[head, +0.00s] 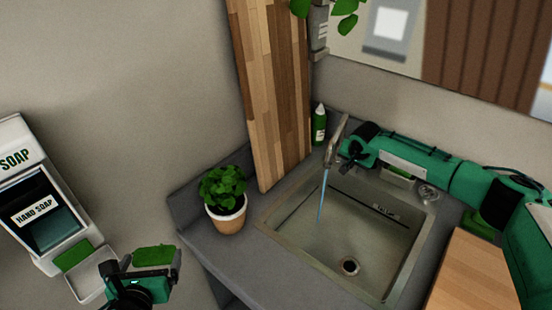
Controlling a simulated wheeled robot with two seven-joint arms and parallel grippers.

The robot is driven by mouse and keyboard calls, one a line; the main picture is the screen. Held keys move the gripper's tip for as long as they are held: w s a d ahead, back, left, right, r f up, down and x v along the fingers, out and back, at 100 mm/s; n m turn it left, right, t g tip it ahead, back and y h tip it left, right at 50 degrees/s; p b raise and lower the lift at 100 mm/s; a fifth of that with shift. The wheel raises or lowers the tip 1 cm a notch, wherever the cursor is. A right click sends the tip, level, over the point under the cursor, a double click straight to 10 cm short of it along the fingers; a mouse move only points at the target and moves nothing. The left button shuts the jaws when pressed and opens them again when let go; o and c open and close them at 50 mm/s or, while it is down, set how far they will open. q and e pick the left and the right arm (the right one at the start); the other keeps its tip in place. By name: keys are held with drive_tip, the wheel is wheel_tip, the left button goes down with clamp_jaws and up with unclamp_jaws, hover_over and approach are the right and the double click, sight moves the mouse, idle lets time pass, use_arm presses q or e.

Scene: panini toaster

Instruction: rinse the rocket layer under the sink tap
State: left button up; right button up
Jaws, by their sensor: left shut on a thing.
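The rocket layer (153,256) is a flat, ragged green piece at the lower left. My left gripper (152,272) is shut on it and holds it up beside the soap dispenser, left of the counter and well away from the sink. The sink (372,240) is a square grey basin with a drain. The tap (335,143) stands at its back left corner, and a thin blue stream of water (322,198) falls from it into the basin. My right gripper (350,150) is at the tap; its fingers are too dark and small to read.
A hand soap dispenser (30,150) hangs at the left, with a green block over its tray. A potted plant (226,212) stands on the counter left of the sink. A green bottle (319,125) stands behind the tap. A wooden board (470,278) lies right of the sink.

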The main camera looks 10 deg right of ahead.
use_arm(q)
drive_tip(key=shift+s+a+f+b, duration=0.1)
drive_tip(key=shift+s+f+b, duration=0.05)
drive_tip(key=shift+f+b, duration=0.2)
use_arm(e)
drive_tip(key=shift+x, duration=1.05)
use_arm(q)
drive_tip(key=shift+f, duration=0.1)
use_arm(e)
drive_tip(key=shift+f, duration=0.2)
drive_tip(key=c, duration=0.9)
